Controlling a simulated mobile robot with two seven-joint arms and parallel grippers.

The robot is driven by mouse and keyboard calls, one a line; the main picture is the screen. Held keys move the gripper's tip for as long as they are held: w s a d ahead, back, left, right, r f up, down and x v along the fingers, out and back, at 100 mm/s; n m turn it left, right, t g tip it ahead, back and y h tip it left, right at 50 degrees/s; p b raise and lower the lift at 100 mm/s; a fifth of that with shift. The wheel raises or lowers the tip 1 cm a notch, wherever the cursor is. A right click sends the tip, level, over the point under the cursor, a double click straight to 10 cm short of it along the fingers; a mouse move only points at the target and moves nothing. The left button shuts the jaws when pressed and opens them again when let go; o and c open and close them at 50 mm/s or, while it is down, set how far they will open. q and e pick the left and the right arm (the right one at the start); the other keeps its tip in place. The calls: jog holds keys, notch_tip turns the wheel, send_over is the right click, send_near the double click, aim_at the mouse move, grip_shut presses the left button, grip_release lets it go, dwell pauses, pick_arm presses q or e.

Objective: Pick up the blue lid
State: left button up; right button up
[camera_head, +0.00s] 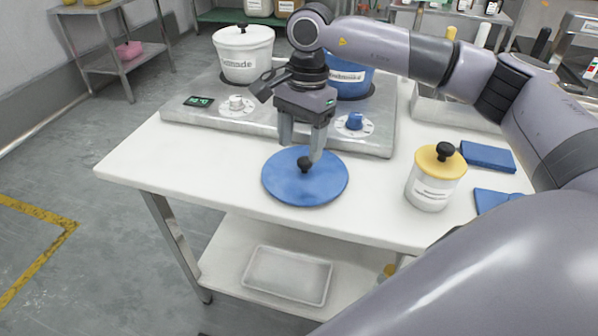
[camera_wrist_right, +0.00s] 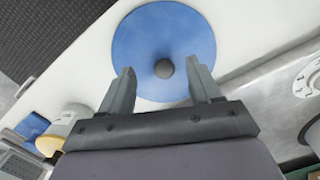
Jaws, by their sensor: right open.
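The blue lid (camera_head: 284,184) is a flat round disc with a black knob (camera_head: 305,164). It lies on the white table in front of the stove. My right gripper (camera_head: 303,157) is open above the lid, with its fingers close to the knob. In the right wrist view the lid (camera_wrist_right: 150,40) shows with its knob (camera_wrist_right: 164,68) between the two spread fingers (camera_wrist_right: 163,82). I cannot tell whether the fingers touch the knob. My left gripper is not in view.
The steel stove (camera_head: 285,125) behind holds a white pot (camera_head: 243,58) and a blue pot (camera_head: 352,86), partly hidden by my arm. A white jar (camera_head: 432,190) with a yellow lid and blue cloths (camera_head: 487,157) are at right. The table (camera_head: 190,170) is clear left of the lid.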

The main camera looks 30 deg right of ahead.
aim_at(305, 160)
jog(key=d, duration=0.2)
jog(key=r+h, duration=0.1)
jog(key=shift+w+d, duration=0.3)
jog(key=shift+d, duration=0.1)
jog(key=shift+d+f, duration=0.1)
jog(key=shift+f, duration=0.3)
jog(key=f, duration=0.2)
jog(key=a+f, duration=0.1)
jog(key=f, duration=0.3)
jog(key=shift+a, duration=0.25)
jog(key=shift+c, duration=0.3)
jog(key=shift+w, duration=0.1)
jog(key=c, duration=1.1)
jog(key=shift+r, duration=0.1)
